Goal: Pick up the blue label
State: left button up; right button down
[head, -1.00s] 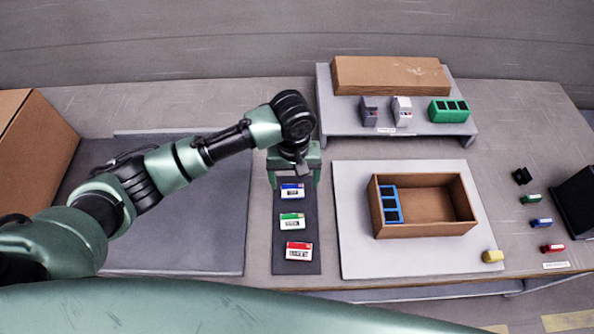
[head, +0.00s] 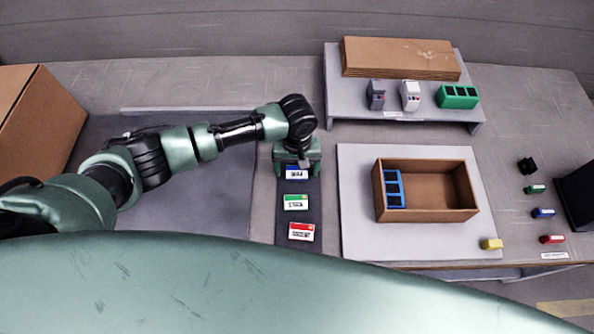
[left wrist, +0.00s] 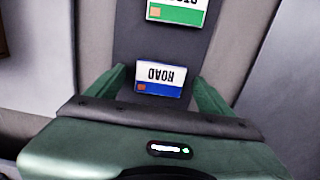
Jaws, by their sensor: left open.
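The blue label (head: 296,173) is a small white card with a blue band, lying at the far end of a dark strip (head: 297,216). My left gripper (head: 297,170) is open above it. In the left wrist view the blue label (left wrist: 160,78) lies between the two green fingers of my left gripper (left wrist: 157,90), with a gap on each side. Its printed word reads upside down there. A green label (head: 296,202) and a red label (head: 301,232) lie nearer on the same strip. My right gripper is out of view.
An open cardboard box (head: 440,212) with a blue divided insert (head: 394,188) stands on a light mat (head: 357,235) to the right. A raised shelf (head: 347,117) stands behind it. Small coloured blocks lie at the far right. A large carton (head: 45,120) stands at the left.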

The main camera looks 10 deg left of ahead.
pick_arm(q)
jog(key=c, duration=1.6)
jog(key=shift+c, duration=0.2)
